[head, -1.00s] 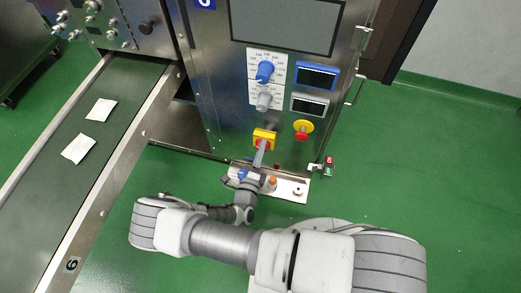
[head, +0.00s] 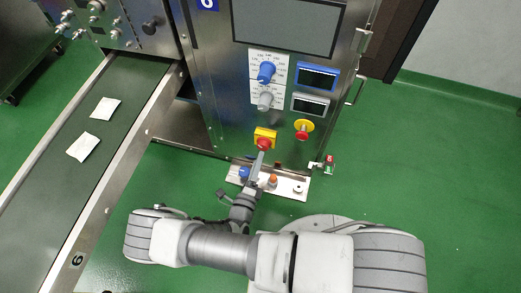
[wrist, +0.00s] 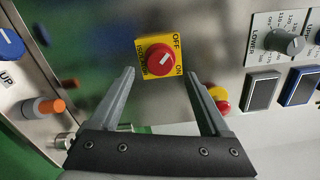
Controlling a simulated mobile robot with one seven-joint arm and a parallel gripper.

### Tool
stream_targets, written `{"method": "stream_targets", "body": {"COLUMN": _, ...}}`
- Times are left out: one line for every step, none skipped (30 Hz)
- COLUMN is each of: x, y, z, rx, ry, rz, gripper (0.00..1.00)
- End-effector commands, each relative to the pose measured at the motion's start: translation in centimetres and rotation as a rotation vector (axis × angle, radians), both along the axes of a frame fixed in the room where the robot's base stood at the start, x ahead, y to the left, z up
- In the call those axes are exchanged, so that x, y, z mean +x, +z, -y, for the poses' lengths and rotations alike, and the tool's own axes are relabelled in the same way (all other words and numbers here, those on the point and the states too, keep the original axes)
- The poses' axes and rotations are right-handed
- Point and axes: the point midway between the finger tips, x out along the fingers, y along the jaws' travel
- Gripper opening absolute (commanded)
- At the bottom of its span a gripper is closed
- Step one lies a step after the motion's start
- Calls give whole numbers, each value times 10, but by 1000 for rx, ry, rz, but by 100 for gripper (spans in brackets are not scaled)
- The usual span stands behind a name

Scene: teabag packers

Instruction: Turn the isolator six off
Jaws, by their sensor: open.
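Isolator six is a red round knob (head: 263,143) on a yellow square plate (head: 265,132), low on the front of the steel cabinet marked 6. In the wrist view the knob (wrist: 161,60) faces me, with OFF printed at the plate's upper right, ON at its right and ISOLATOR at its left. Its white mark slants to the upper right, between the two words; I cannot tell its exact setting. My gripper (wrist: 160,74) is open and empty, its fingers apart on either side of the knob in the picture. It stands off the panel, apart from the knob.
A red stop button (head: 302,132) on a yellow collar sits right of the isolator. Blue (head: 266,72) and grey (head: 265,100) dials are above. A shelf (head: 285,187) with blue and orange buttons juts out below. A conveyor (head: 60,175) carrying teabags runs at left.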

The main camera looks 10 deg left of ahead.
Motion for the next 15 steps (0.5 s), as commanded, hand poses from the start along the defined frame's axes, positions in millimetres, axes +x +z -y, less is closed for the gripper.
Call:
{"method": "stream_targets", "body": {"x": -13, "y": 3, "z": -3, "rx": 0, "ry": 3, "rz": -1, "gripper": 81}}
{"method": "stream_targets", "body": {"x": -21, "y": 2, "z": -4, "rx": 0, "ry": 4, "rz": -2, "gripper": 81}}
{"method": "stream_targets", "body": {"x": -31, "y": 3, "z": -5, "rx": -1, "ry": 4, "rz": -2, "gripper": 81}}
{"method": "stream_targets", "body": {"x": -38, "y": 2, "z": -6, "rx": -1, "ry": 3, "rz": -1, "gripper": 81}}
{"method": "stream_targets", "body": {"x": -46, "y": 2, "z": -7, "rx": -1, "ry": 4, "rz": -2, "gripper": 81}}
{"method": "stream_targets", "body": {"x": -55, "y": 2, "z": -8, "rx": -1, "ry": 3, "rz": -1, "gripper": 81}}
{"method": "stream_targets", "body": {"x": -62, "y": 2, "z": -9, "rx": -2, "ry": 3, "rz": -1, "gripper": 81}}
{"method": "stream_targets", "body": {"x": -69, "y": 2, "z": -10, "rx": -1, "ry": 3, "rz": -3, "gripper": 81}}
{"method": "stream_targets", "body": {"x": -77, "y": 2, "z": -11, "rx": -1, "ry": 3, "rz": 0, "gripper": 81}}
{"method": "stream_targets", "body": {"x": -82, "y": 1, "z": -12, "rx": -1, "ry": 3, "rz": -1, "gripper": 81}}
{"method": "stream_targets", "body": {"x": -88, "y": 1, "z": -12, "rx": -1, "ry": 2, "rz": -2, "gripper": 81}}
{"method": "stream_targets", "body": {"x": -94, "y": 1, "z": -13, "rx": 0, "ry": 2, "rz": 0, "gripper": 81}}
{"method": "stream_targets", "body": {"x": -98, "y": 1, "z": -14, "rx": 0, "ry": 3, "rz": 0, "gripper": 81}}
{"method": "stream_targets", "body": {"x": -102, "y": 1, "z": -15, "rx": -1, "ry": 3, "rz": 0, "gripper": 81}}
{"method": "stream_targets", "body": {"x": -106, "y": 1, "z": -15, "rx": -1, "ry": 1, "rz": -1, "gripper": 81}}
